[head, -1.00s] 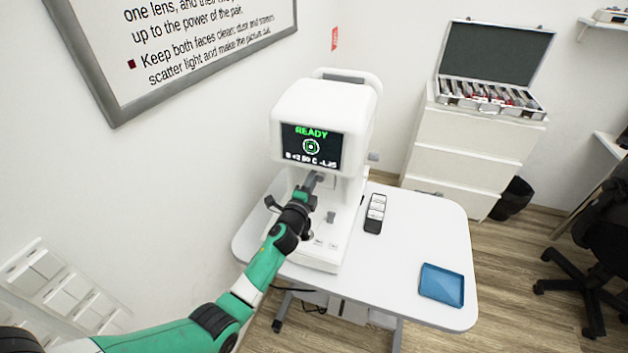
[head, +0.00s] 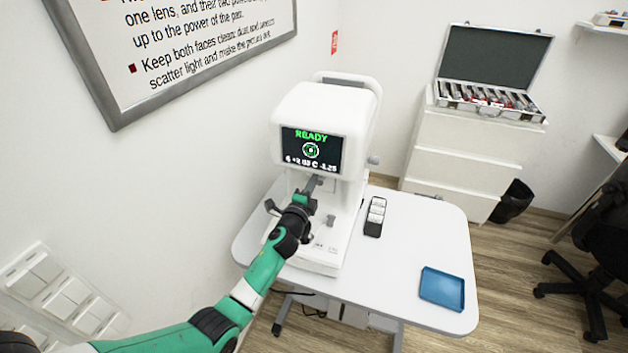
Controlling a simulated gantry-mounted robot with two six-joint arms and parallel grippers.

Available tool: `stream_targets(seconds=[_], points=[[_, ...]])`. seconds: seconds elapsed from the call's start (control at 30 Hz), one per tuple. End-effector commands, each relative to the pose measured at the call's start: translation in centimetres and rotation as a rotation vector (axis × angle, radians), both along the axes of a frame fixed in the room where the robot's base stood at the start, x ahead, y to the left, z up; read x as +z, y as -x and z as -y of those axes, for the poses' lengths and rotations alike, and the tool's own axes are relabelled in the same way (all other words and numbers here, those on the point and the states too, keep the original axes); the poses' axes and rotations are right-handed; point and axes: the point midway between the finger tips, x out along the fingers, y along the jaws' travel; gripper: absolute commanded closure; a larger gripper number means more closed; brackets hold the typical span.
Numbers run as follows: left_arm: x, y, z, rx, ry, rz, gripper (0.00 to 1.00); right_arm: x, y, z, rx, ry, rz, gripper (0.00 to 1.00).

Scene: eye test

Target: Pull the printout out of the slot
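The white eye-test machine (head: 322,108) stands on the table, its screen (head: 311,149) reading READY in green above small figures. My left gripper (head: 314,183) reaches in from the left to the front of the machine, just under the screen. Its fingers are small and partly hidden by the wrist, so I cannot tell whether they are open or shut. I cannot make out the printout or the slot; the gripper and wrist cover part of the machine's front. My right gripper is not in view.
An open lens case (head: 490,97) sits on white drawers (head: 462,150). The table between holder and tray is clear.

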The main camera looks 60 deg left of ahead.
Motion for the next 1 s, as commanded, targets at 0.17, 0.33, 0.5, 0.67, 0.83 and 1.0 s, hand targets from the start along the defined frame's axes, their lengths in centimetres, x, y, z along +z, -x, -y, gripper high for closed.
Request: stream_targets(seconds=[0.17, 0.33, 0.5, 0.67, 0.83, 1.0], points=[[0.2, 0.8, 0.8, -0.001, 0.0, 0.0, 1.0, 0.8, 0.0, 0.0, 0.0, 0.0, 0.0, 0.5], [0.2, 1.7, 1.7, -0.002, 0.0, 0.0, 1.0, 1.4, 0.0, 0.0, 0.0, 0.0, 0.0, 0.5], [0.1, 2.6, 2.5, -0.001, 0.001, -0.001, 1.0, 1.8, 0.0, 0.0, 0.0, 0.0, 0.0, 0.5], [0.1, 3.4, 3.2, 0.0, 0.001, -0.001, 1.0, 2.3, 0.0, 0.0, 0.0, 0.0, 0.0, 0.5], [0.1, 4.3, 4.0, 0.0, 0.001, -0.001, 1.0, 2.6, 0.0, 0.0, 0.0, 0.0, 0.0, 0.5], [0.1, 5.1, 4.7, -0.001, 0.0, 0.0, 1.0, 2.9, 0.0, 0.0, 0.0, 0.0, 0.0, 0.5]])
